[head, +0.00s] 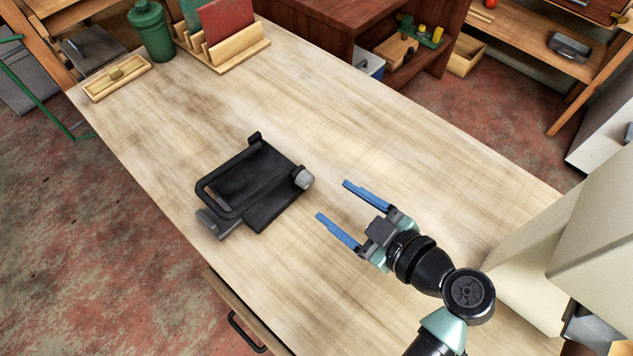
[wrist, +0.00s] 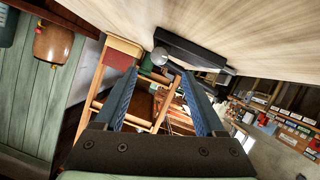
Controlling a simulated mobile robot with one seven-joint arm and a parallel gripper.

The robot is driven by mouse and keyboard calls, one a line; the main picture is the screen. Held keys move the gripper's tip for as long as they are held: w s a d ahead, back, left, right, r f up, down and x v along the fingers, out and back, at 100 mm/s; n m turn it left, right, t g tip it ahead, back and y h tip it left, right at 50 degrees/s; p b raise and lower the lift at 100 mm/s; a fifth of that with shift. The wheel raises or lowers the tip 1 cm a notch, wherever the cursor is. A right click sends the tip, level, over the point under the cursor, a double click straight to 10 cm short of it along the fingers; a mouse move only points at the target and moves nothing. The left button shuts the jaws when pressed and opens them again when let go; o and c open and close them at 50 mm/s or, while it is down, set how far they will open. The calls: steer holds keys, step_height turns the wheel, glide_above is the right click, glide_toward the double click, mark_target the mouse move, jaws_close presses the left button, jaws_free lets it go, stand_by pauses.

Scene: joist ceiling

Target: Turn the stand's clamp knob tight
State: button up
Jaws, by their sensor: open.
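The black stand (head: 262,210) lies low on the wooden table, with a frame-like bar and a grey piece at its lower left. Its light grey clamp knob (head: 303,178) sticks out on the right side, facing my gripper. My gripper (head: 333,199) is open and empty, its two blue fingers pointing at the knob from the right, with a gap between. In the wrist view, the knob (wrist: 160,56) shows just beyond the gap between the fingertips (wrist: 160,73), and the dark stand (wrist: 190,50) extends to its right. How tight the knob is cannot be told.
A green canister (head: 153,32), a wooden tray (head: 117,78) and a wooden rack (head: 240,50) holding upright panels stand at the table's far left. Table around the stand is clear. A pale box-like block (head: 540,250) stands at the right. A drawer handle (head: 243,333) shows below the front edge.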

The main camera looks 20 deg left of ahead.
mark_target(309, 183)
steer(key=x, duration=0.8)
steer(key=shift+c, duration=0.4)
